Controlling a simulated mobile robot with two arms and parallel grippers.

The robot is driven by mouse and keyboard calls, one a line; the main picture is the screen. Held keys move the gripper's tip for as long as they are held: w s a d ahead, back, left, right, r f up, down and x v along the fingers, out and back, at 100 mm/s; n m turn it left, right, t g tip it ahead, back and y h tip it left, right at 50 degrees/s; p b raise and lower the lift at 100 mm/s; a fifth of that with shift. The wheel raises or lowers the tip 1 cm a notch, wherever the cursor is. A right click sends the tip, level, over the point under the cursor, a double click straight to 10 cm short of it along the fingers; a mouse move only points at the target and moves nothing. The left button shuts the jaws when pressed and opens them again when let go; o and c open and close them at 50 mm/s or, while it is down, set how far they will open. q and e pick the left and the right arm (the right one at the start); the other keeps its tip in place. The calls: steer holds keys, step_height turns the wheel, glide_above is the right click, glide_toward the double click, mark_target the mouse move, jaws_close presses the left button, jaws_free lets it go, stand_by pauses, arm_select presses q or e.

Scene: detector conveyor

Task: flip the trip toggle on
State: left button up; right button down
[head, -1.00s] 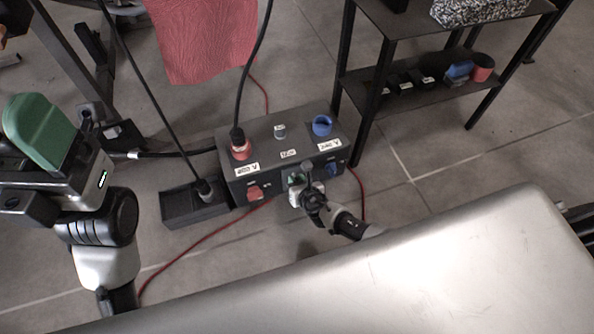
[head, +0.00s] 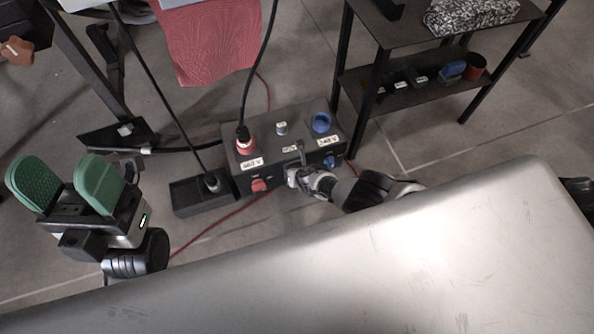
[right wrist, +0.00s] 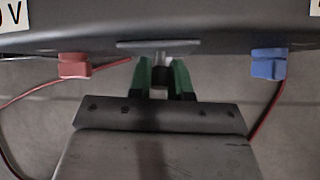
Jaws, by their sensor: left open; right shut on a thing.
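The dark power box (head: 268,154) stands on the floor in the head view. Its trip toggle (right wrist: 160,61) shows in the right wrist view as a small light lever under a grey plate, at the middle of the box's front. My right gripper (right wrist: 162,80) has its green fingers shut on the toggle, one on each side. In the head view the right gripper (head: 297,177) is at the box's front, and its fingertips are mostly hidden. My left gripper (head: 70,192) is open and empty at the left, with its green fingers wide apart, away from the box.
A red switch (right wrist: 75,65) and a blue switch (right wrist: 268,64) flank the toggle. A red plug (head: 245,142) with a black cable stands in the box's top, near a blue socket (head: 321,122). A black shelf (head: 410,72) is behind right; a silver surface (head: 400,255) fills the front.

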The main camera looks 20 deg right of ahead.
steer(key=shift+w+r, duration=0.1)
steer(key=shift+w, duration=0.05)
steer(key=c, duration=1.1)
jaws_free()
steer(key=shift+o, duration=0.2)
